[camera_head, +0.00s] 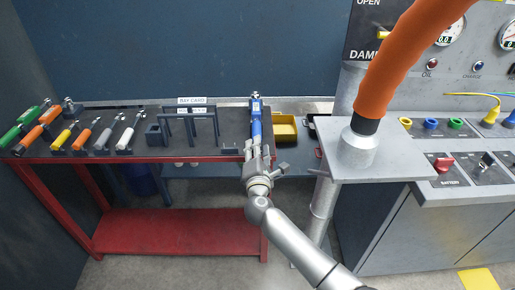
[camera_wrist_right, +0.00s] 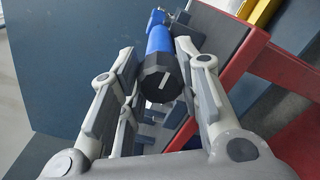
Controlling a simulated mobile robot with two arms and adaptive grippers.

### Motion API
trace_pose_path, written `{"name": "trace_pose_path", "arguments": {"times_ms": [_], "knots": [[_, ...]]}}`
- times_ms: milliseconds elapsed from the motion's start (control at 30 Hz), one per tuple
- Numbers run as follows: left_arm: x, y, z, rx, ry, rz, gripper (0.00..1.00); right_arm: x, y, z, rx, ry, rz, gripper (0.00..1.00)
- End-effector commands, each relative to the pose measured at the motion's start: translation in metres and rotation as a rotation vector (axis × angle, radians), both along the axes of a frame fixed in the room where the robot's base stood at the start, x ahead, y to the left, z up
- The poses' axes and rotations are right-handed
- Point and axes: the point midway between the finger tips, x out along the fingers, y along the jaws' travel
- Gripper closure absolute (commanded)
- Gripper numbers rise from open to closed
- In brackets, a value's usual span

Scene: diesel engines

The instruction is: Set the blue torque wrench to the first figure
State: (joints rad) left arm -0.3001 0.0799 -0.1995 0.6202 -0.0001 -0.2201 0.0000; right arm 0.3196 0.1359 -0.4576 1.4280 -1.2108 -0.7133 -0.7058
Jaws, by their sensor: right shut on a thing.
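The blue torque wrench (camera_head: 256,118) lies lengthwise at the right end of the dark bench top, its head toward the back wall. My right gripper (camera_head: 255,150) is at its near end, at the front edge of the bench. In the right wrist view the wrench has a blue body (camera_wrist_right: 160,38) and a black end knob with a white mark. My right gripper (camera_wrist_right: 157,62) has its fingers on both sides of that knob and is shut on it. The bay card (camera_head: 192,101) stands mid-bench; its figures are too small to read. My left gripper is not in view.
Several tools with green, orange, yellow and grey handles (camera_head: 88,134) lie at the left of the red-framed bench (camera_head: 180,158). A yellow bin (camera_head: 284,128) is right of the wrench. An orange hose (camera_head: 400,60) rises from a grey console with switches.

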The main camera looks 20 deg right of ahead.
Motion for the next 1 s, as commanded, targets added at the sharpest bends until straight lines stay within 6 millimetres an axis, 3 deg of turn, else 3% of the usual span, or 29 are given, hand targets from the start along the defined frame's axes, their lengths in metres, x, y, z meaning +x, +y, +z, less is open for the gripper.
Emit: {"name": "trace_pose_path", "arguments": {"times_ms": [333, 367, 533, 867, 1000], "knots": [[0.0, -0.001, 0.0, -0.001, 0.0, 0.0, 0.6, 0.0, 0.001, -0.001, -0.001, 0.003, 0.002, 0.93], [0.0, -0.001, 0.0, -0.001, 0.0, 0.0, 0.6, 0.0, 0.001, -0.001, -0.001, 0.003, 0.002, 0.67], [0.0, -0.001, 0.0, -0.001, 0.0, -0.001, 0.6, 0.0, 0.001, -0.001, -0.001, 0.003, 0.002, 0.46], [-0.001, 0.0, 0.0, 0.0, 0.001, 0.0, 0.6, -0.001, 0.001, -0.001, -0.001, 0.001, 0.001, 0.46], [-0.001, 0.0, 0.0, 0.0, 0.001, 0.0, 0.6, -0.011, 0.003, -0.002, 0.0, 0.003, 0.001, 0.46]]}}
